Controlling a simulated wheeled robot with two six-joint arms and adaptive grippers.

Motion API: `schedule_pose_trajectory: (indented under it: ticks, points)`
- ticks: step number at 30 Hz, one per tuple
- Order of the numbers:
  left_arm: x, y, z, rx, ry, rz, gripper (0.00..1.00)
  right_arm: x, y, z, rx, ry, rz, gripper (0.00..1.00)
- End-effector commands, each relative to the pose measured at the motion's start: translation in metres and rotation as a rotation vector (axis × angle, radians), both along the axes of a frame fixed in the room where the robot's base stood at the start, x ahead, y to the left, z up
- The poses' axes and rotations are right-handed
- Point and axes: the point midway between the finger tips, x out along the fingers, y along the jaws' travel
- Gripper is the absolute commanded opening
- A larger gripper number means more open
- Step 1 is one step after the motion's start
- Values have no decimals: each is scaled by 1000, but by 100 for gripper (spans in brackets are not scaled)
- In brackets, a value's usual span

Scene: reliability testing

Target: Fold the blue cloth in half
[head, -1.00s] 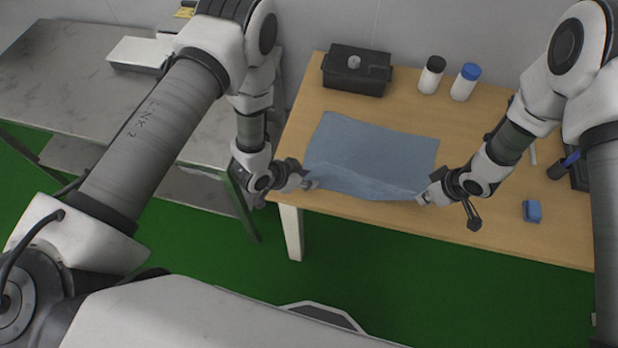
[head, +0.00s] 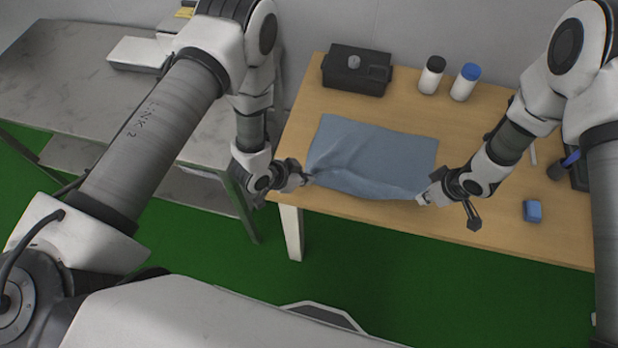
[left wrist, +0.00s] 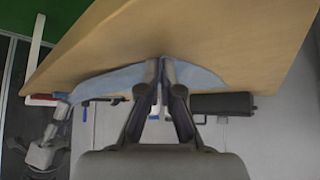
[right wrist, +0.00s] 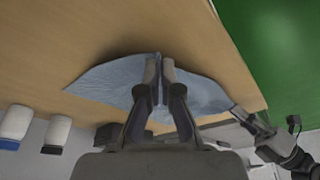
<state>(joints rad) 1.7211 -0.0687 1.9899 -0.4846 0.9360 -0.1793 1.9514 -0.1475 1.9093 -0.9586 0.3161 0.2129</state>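The blue cloth (head: 372,160) lies on the left part of the wooden table, spread out with diagonal wrinkles near its left side. My left gripper (head: 307,178) is at its near left corner; in the left wrist view its fingers (left wrist: 167,66) are closed together with cloth (left wrist: 115,82) between them. My right gripper (head: 425,197) is at the near right corner; in the right wrist view its fingers (right wrist: 159,64) are closed on the cloth (right wrist: 110,84). The near edge between the grippers looks slightly raised.
A black box (head: 356,70) and two bottles, one black-capped (head: 431,75) and one blue-capped (head: 465,82), stand behind the cloth on the table (head: 400,107). A small blue block (head: 532,211) lies at right. A grey metal bench (head: 75,80) is at left.

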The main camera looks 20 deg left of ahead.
Motion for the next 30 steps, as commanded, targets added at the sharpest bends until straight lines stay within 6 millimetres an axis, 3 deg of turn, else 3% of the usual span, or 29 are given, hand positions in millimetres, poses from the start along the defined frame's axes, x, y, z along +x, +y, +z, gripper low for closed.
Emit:
schedule_pose_trajectory:
  ticks: [12,21,30]
  points:
    - [0,0,1,1,1,0,0,0,0,0,0,0,0,0]
    - [1,0,44,0,-2,-2,0,0,0,0,0,0,0,0]
    - [0,0,50,0,0,0,0,0,0,0,0,0,0,0]
